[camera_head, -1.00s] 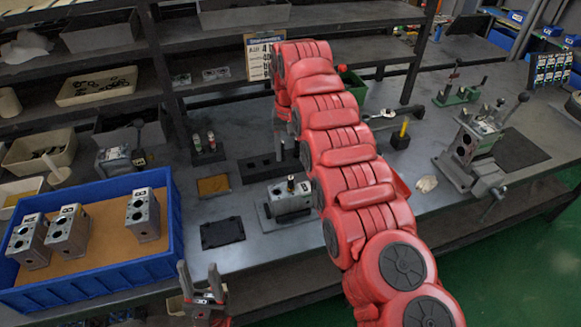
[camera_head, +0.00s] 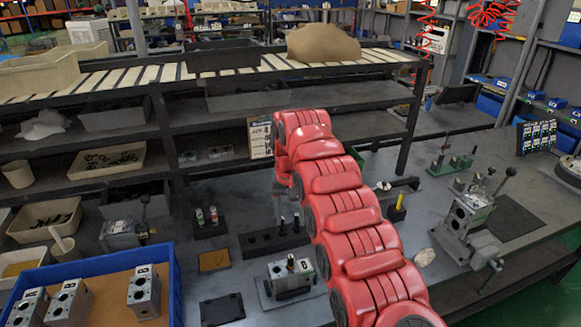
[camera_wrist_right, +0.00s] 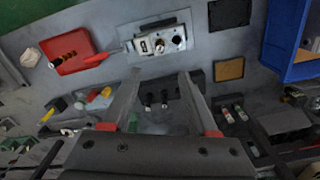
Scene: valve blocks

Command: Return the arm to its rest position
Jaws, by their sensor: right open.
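My red right arm (camera_head: 340,215) reaches up and away across the bench in the head view, bent over at its far end. My right gripper (camera_head: 280,215) points down there, partly hidden by the arm. In the wrist view the right gripper (camera_wrist_right: 159,80) has its two grey fingers spread, with nothing held between them. Two dark studs (camera_wrist_right: 157,100) in a black rack show between the fingers, beyond them. The rack (camera_head: 262,243) stands below the gripper in the head view. My left gripper is out of view.
A grey valve block (camera_head: 290,278) sits on a plate at the front. A blue tray (camera_head: 175,275) with several blocks is at left. A clamp fixture with a lever (camera_head: 465,220) is at right. Shelves (camera_head: 230,125) rise behind the bench.

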